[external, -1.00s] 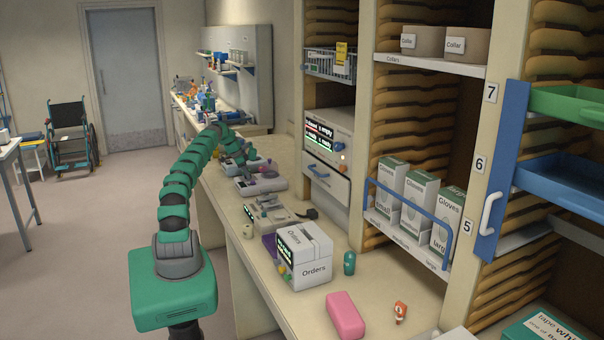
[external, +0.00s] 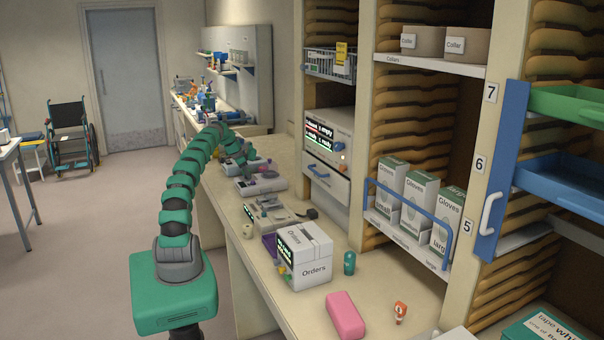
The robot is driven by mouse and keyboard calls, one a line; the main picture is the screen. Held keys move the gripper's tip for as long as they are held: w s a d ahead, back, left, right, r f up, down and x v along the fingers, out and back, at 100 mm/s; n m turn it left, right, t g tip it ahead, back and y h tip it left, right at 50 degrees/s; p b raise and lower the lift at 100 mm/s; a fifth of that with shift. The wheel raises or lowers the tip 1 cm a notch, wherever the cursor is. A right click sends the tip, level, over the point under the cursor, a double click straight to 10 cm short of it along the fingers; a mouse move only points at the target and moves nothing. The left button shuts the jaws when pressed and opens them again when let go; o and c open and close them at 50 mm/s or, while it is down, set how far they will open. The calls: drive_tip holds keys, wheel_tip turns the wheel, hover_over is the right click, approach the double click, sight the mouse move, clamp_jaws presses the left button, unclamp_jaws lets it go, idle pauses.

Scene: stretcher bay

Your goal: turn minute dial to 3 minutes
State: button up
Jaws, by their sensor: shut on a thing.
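A second grey device (external: 268,211) stands nearer on the bench. A white Orders box (external: 312,270), a green bottle (external: 349,263), a pink block (external: 345,315) and a small orange figure (external: 400,312) are nearer still. Shelves with glove boxes (external: 418,215) rise at right.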

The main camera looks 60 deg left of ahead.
drive_tip(key=n+y+b, duration=0.1)
drive_tip(key=n, duration=0.2)
drive_tip(key=shift+w+d+b, duration=0.1)
drive_tip(key=shift+d+b, duration=0.1)
drive_tip(key=shift+b, duration=0.15)
drive_tip(key=shift+d+n+y, duration=0.1)
drive_tip(key=shift+n+y, duration=0.2)
drive_tip(key=shift+n, duration=0.3)
drive_tip(key=n+y+p, duration=0.1)
drive_tip(key=n, duration=0.1)
drive_tip(key=shift+r+n, duration=0.15)
drive_tip(key=shift+n, duration=0.15)
drive_tip(key=n+g+p, duration=0.1)
drive_tip(key=n, duration=0.1)
drive_tip(key=shift+d+n+y, duration=0.1)
drive_tip(key=shift+n+y, duration=0.3)
drive_tip(key=n+g+y, duration=0.1)
drive_tip(key=n, duration=0.3)
drive_tip(key=n+b, duration=0.1)
drive_tip(key=n, duration=0.1)
drive_tip(key=shift+w+f+g+y, duration=0.1)
drive_tip(key=shift+f+g+y, duration=0.2)
drive_tip(key=shift+g, duration=0.1)
drive_tip(key=shift+r+n+b, duration=0.1)
drive_tip(key=shift+n+b, duration=0.3)
drive_tip(key=shift+b, duration=0.05)
